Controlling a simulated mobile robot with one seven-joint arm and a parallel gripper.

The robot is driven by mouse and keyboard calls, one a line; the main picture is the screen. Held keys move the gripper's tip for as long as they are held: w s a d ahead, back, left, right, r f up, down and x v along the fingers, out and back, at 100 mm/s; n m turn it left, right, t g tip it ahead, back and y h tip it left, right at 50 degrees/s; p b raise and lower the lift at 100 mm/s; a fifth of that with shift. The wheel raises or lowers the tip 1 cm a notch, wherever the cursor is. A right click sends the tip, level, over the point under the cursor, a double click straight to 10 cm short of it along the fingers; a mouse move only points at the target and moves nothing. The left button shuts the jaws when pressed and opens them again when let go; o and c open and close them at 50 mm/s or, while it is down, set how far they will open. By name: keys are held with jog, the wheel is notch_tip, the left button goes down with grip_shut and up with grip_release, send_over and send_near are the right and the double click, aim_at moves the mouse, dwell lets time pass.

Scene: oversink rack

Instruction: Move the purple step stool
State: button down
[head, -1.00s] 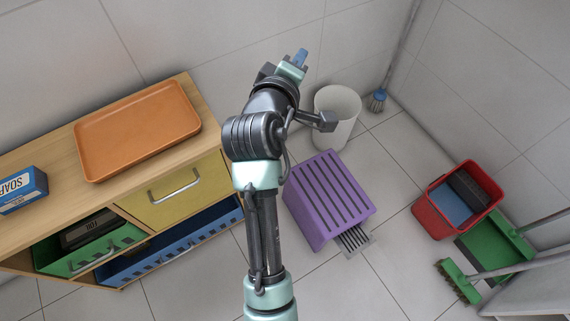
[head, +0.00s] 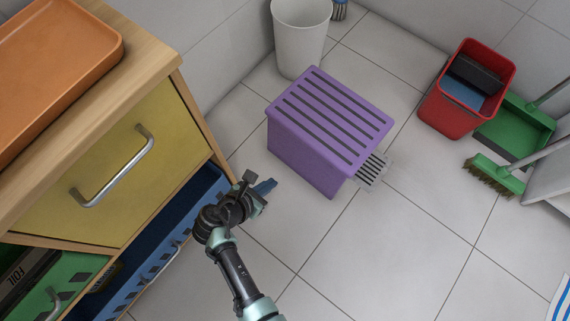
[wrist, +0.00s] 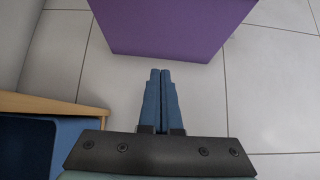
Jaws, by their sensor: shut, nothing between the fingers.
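The purple step stool (head: 325,120) stands upright on the tiled floor in the head view, with dark stripes along its top. One plain side of the stool (wrist: 170,28) fills the top of the wrist view. My gripper (head: 272,185) is low, just left of the stool's near side, with its blue fingers pointing toward it. In the wrist view my gripper's fingers (wrist: 160,75) are together and empty, with a small gap of floor between their tips and the stool.
A floor drain grate (head: 371,172) lies at the stool's right side. A white bin (head: 301,40) stands behind it. A wooden cabinet (head: 195,125) with an open blue drawer (head: 190,215) is close on the left. A red bucket (head: 450,115) and green dustpan (head: 515,130) are right. Front floor is clear.

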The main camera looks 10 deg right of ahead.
aim_at(301, 161)
jog(key=b+x, duration=0.3)
jog(key=x, duration=0.1)
jog(key=b+x, duration=0.4)
jog(key=d+r+b+x, duration=0.1)
jog(key=b+x, duration=0.2)
jog(key=x, duration=0.1)
jog(key=shift+w+d+f, duration=0.15)
jog(key=shift+w+d, duration=0.1)
jog(key=shift+w, duration=0.1)
jog(key=shift+w+d+b, duration=0.2)
jog(key=shift+d+b, duration=0.15)
jog(key=shift+r, duration=0.2)
jog(key=shift+d, duration=0.1)
